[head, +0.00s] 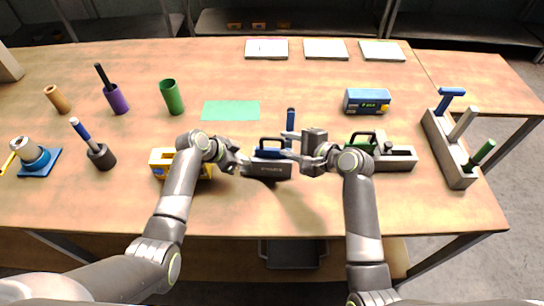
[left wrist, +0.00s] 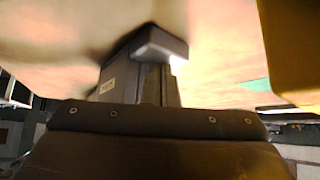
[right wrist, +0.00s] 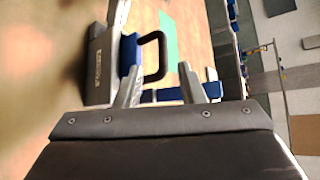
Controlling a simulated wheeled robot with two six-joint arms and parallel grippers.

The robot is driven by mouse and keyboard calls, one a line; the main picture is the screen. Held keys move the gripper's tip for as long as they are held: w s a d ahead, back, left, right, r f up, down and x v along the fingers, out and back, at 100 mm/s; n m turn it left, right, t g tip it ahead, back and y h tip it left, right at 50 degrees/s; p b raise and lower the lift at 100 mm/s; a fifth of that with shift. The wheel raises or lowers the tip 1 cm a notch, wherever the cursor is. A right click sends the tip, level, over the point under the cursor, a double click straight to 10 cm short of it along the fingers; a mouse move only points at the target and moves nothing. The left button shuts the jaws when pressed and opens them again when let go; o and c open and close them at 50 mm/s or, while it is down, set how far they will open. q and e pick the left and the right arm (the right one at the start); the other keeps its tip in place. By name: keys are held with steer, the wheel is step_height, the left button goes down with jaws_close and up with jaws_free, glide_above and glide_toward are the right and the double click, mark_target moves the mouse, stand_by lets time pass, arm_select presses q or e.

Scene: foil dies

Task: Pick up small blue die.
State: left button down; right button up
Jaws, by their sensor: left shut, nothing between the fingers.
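What looks like the small blue die (head: 290,117) stands upright just behind the grey block at the table's middle. In the right wrist view a blue bar (right wrist: 165,95), probably its handle, lies across the opening between the fingers and continues past one of them. My right gripper (head: 287,147) is open beside it, pointing left; it also shows in the right wrist view (right wrist: 160,90). I cannot tell whether it touches the die. My left gripper (head: 243,162) is shut and empty at the left end of the grey block.
A blue piece with a black loop handle (head: 271,151) sits on the grey block (head: 267,170). A yellow box (head: 161,160) lies under my left wrist. A green piece on a grey base (head: 400,160) and a three-handled rack (head: 445,150) stand right. A green mat (head: 230,110) lies behind.

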mark_target(276, 140)
steer(key=shift+x, duration=2.65)
steer(key=shift+a+r, duration=0.1)
steer(key=shift+a, duration=0.05)
jaws_close()
steer(key=shift+r, duration=0.1)
